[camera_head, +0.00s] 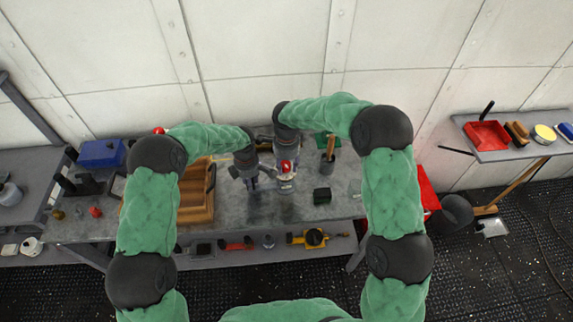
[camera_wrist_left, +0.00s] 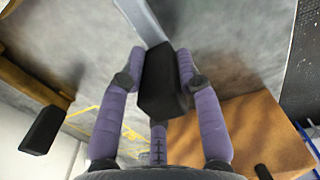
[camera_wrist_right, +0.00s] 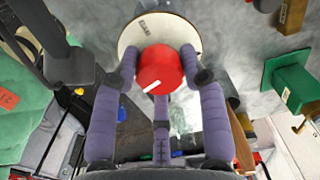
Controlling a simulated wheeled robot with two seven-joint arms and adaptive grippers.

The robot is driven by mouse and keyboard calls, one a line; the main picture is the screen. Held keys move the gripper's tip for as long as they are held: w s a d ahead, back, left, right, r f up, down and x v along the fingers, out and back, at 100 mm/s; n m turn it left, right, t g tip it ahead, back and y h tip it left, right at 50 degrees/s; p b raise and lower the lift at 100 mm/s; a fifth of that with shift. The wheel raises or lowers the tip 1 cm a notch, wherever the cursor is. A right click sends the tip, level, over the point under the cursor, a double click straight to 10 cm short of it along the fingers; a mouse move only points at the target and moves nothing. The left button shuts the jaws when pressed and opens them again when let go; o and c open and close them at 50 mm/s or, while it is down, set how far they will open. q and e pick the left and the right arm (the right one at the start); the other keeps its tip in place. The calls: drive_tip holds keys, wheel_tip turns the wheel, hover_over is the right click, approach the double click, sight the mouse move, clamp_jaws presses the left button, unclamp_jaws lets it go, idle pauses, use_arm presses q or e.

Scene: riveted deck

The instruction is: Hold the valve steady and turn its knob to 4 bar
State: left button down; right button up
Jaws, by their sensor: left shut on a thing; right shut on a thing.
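The valve shows in the right wrist view as a round pale dial (camera_wrist_right: 128,40) with a small printed label and a red knob (camera_wrist_right: 160,70) in front. The knob's white mark points to the lower left. My right gripper (camera_wrist_right: 160,77) is shut on the red knob; it also shows in the head view (camera_head: 286,176). My left gripper (camera_wrist_left: 166,72) is shut on a black block (camera_wrist_left: 160,92) at the end of a grey bar (camera_wrist_left: 143,20). I cannot see clearly how this bar joins the valve. In the head view my left gripper (camera_head: 252,182) is just left of the right one.
A wooden tray (camera_head: 198,213) stands left of the grippers on the grey bench (camera_head: 262,213). A blue box (camera_head: 101,153) is at the far left. The bench's front middle is clear.

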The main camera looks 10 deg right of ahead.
sight(286, 164)
drive_tip(key=o, duration=1.1)
drive_tip(key=shift+r, duration=0.1)
wheel_tip(286, 164, up, 12)
drive_tip(key=shift+f, duration=0.1)
